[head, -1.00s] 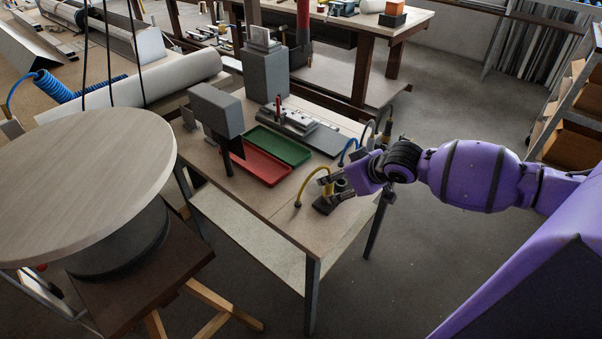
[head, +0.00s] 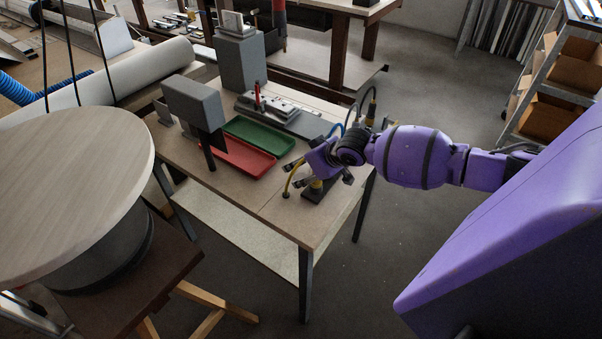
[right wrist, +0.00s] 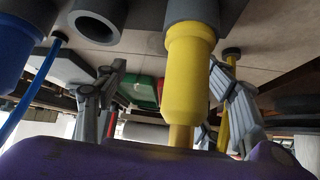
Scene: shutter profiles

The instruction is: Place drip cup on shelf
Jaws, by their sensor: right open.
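My right gripper (head: 322,178) is open above the near right corner of the small bench. In the right wrist view its fingers (right wrist: 168,108) are spread, with a yellow cylindrical piece (right wrist: 192,80) in a grey collar between them in the picture. I cannot tell whether they touch it. In the head view the yellow piece (head: 316,185) shows low at the gripper, above a dark base (head: 318,195). A hollow grey cylinder (right wrist: 97,20) and a blue piece (right wrist: 18,45) also show. I cannot tell which thing is the drip cup. The bench has a lower shelf (head: 235,228). My left gripper is out of view.
A red tray (head: 240,160) and a green tray (head: 258,137) lie on the bench beside a grey box on a post (head: 194,103). Yellow and blue hoses curve near my gripper. A round wooden top (head: 70,190) stands left. A rack with boxes (head: 550,115) stands right.

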